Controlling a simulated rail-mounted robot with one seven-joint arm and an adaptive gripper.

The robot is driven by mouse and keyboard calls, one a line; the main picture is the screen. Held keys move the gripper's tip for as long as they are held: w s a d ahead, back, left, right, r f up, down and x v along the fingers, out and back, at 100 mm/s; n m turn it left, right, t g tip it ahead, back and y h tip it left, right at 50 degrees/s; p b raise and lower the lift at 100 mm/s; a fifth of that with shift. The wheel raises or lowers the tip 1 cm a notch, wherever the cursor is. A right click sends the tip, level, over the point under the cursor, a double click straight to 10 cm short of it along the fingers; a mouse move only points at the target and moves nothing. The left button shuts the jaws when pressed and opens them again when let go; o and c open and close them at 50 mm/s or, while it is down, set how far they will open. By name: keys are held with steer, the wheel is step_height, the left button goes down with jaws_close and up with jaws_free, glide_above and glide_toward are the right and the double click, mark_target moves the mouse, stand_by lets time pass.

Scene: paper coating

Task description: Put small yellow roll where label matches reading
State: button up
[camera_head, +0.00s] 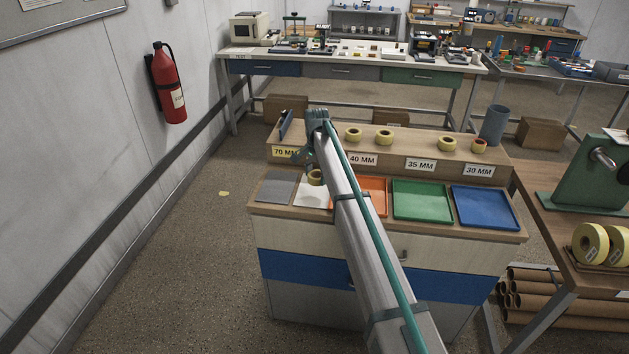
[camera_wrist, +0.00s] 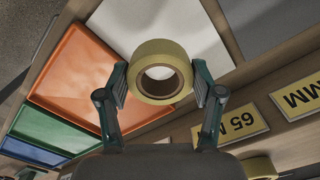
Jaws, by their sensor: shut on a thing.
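My gripper (camera_wrist: 160,92) is shut on a small yellow roll (camera_wrist: 160,48), with one finger on each side of it. In the head view the roll (camera_head: 315,182) hangs below my gripper at the white sheet (camera_head: 311,197) on the bench; I cannot tell whether it touches. The raised shelf carries labels: 70 MM (camera_head: 285,152), 40 MM (camera_head: 362,160), 35 MM (camera_head: 420,165) and 30 MM (camera_head: 478,170). A 65 MM label (camera_wrist: 237,123) shows in the wrist view; my arm hides it in the head view. No measuring display is readable.
Several rolls, such as one yellow roll (camera_head: 383,137), stand on the shelf. Orange (camera_head: 375,188), green (camera_head: 421,202) and blue (camera_head: 486,207) trays lie right of the white sheet, a grey sheet (camera_head: 275,188) left of it. A dark tool (camera_head: 286,124) stands at the shelf's left end.

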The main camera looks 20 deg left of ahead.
mark_target(314, 190)
steer(key=shift+w+a+f, duration=0.35)
steer(key=shift+a+f, duration=0.1)
steer(key=shift+f, duration=0.1)
step_height(314, 190, down, 3)
steer(key=shift+p, duration=1.1)
steer(key=shift+f, duration=0.2)
steer(key=shift+f, duration=0.2)
steer(key=o, duration=1.2)
steer(key=shift+r, duration=0.1)
step_height(314, 190, up, 12)
steer(key=b, duration=0.4)
steer(key=shift+r, duration=0.15)
steer(key=shift+a, duration=0.1)
